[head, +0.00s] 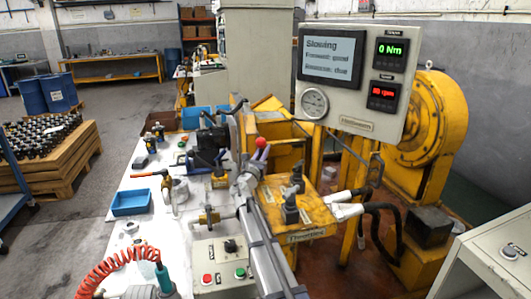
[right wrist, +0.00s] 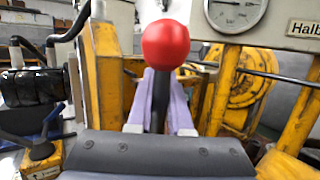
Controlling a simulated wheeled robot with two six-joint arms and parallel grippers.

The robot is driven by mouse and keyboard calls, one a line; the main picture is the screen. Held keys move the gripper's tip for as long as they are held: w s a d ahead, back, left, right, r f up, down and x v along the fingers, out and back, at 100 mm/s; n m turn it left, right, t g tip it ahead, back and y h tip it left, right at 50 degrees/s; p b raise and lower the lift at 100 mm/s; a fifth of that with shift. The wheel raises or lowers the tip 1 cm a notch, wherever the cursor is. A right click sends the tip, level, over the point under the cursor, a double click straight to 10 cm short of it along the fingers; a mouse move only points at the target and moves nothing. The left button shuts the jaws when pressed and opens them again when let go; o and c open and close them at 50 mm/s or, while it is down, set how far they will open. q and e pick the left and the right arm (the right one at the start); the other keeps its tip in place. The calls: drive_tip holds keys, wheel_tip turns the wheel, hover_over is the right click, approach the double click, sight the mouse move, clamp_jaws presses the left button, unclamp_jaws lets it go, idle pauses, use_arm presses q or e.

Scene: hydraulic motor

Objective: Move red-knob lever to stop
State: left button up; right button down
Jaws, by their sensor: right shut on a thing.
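The red-knob lever shows its round red knob (head: 261,143) near the middle of the head view, in front of the yellow machine frame. In the right wrist view the knob (right wrist: 165,45) stands above a dark, upright shaft. My right gripper (head: 257,157) has its pale purple fingers on either side of the shaft, just below the knob. In the right wrist view the right gripper (right wrist: 160,98) is shut on the lever. The lever's base is hidden behind my gripper.
A display panel (head: 350,75) reads "Slowing", "Forward: good", "Reverse: due" and 0 Nm. A yellow block with valves (head: 290,205) stands right of my arm. A control box (head: 222,265) with red and green buttons and a blue tray (head: 131,202) are left. A coiled red hose (head: 120,262) lies front left.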

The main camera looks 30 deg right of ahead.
drive_tip(key=c, duration=0.8)
unclamp_jaws()
drive_tip(key=shift+c, duration=0.2)
drive_tip(key=s+a, duration=0.9)
drive_tip(key=shift+a+f, duration=0.15)
drive_tip(key=shift+a, duration=0.25)
